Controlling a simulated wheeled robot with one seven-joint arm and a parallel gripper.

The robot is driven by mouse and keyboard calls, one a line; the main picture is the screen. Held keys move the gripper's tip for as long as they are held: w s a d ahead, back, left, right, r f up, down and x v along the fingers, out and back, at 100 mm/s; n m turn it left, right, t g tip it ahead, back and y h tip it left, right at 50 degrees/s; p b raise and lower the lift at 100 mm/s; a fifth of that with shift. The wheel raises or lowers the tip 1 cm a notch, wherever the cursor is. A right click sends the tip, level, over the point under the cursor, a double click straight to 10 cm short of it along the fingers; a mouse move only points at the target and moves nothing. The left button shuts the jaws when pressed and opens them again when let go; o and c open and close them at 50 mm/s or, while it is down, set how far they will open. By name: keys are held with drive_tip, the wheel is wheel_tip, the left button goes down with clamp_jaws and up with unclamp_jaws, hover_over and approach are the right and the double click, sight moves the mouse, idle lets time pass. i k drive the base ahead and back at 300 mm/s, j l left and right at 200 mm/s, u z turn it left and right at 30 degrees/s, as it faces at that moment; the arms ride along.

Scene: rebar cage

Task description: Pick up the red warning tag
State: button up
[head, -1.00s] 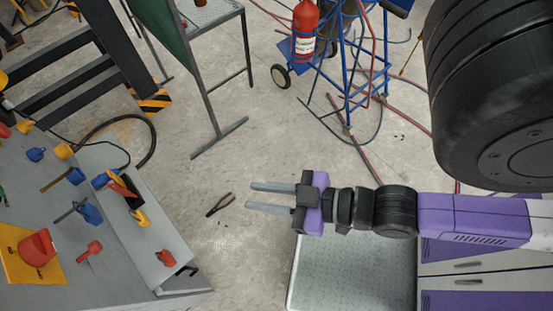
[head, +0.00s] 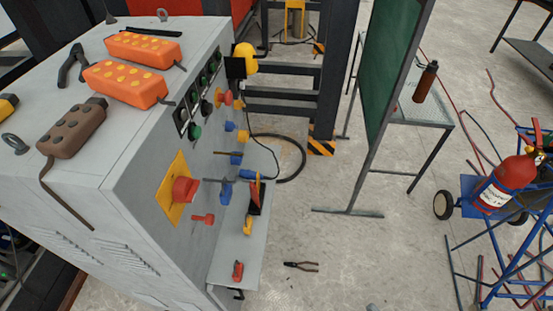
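A flat red and dark piece (head: 257,194), which looks like the red warning tag, stands on the narrow grey shelf (head: 230,262) at the side of the grey control cabinet. It leans among blue and yellow parts, and its lower end is partly hidden. A small red padlock-like piece (head: 238,270) lies near the shelf's front end. Of my gripper, at most a small grey tip (head: 371,307) shows at the bottom edge. It is well apart from the shelf, and its opening cannot be seen.
The cabinet (head: 142,205) carries a red rotary switch (head: 184,190) on a yellow plate and several knobs. Orange pendants (head: 125,84) lie on top. Pliers (head: 301,266) lie on the floor. A green board (head: 392,62) and a fire extinguisher cart (head: 468,207) stand to the right.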

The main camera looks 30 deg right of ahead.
sight(254, 194)
drive_tip(key=l+u, duration=0.1)
drive_tip(key=u, duration=0.35)
drive_tip(key=l+u, duration=0.1)
drive_tip(key=u, duration=0.35)
drive_tip(key=l+u, duration=0.1)
drive_tip(key=u, duration=0.35)
drive_tip(key=l+u, duration=0.3)
drive_tip(key=l, duration=0.15)
drive_tip(key=k+l+u, duration=0.25)
drive_tip(key=l, duration=0.15)
drive_tip(key=l+u, duration=0.3)
drive_tip(key=l, duration=0.7)
drive_tip(key=k+l, duration=0.1)
drive_tip(key=l, duration=0.45)
